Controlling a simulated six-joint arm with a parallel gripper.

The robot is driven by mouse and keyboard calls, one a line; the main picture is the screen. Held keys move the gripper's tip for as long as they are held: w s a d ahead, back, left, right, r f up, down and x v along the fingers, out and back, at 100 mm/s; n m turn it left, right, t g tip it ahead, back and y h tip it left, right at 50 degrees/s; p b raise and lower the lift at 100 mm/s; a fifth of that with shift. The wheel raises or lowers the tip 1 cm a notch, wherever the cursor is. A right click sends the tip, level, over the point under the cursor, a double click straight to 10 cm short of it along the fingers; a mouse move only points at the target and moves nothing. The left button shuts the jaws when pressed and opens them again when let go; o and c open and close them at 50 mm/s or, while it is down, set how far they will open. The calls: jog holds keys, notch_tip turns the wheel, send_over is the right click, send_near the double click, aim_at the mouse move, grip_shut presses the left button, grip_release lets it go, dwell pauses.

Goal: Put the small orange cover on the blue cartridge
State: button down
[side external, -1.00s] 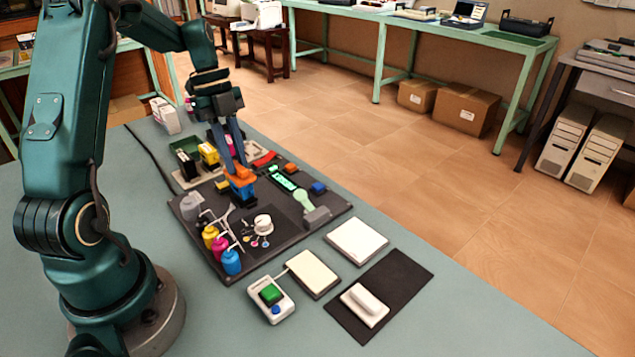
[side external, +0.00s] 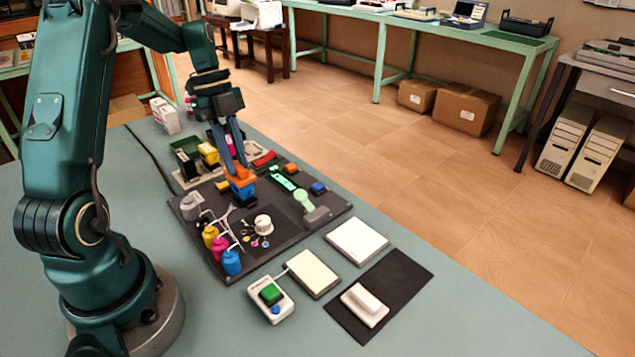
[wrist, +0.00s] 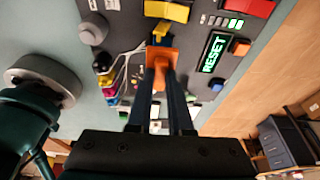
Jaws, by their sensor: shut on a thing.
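My gripper (side external: 237,158) points down over the dark board, its blue-grey fingers shut on the small orange cover (side external: 240,177). The cover also shows between the fingertips in the wrist view (wrist: 162,66). The blue cartridge (side external: 243,192) stands upright on the board directly under the cover. The cover appears to be at the cartridge's top, but I cannot tell whether it is fully seated. In the wrist view the cover and fingers mostly hide the cartridge.
Yellow, magenta and blue bottles (side external: 231,262) stand at the board's near left edge. A white knob (side external: 263,224) is close by. Black and yellow cartridges (side external: 208,154) stand behind, and a green display strip (side external: 284,180) lies right. Bare table (side external: 440,320) is free at the front right.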

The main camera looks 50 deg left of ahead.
jog(key=shift+f, duration=0.55)
dwell(0.4)
jog(key=shift+c, duration=1.8)
grip_release()
jog(key=shift+r, duration=0.15)
jog(key=shift+r, duration=3.6)
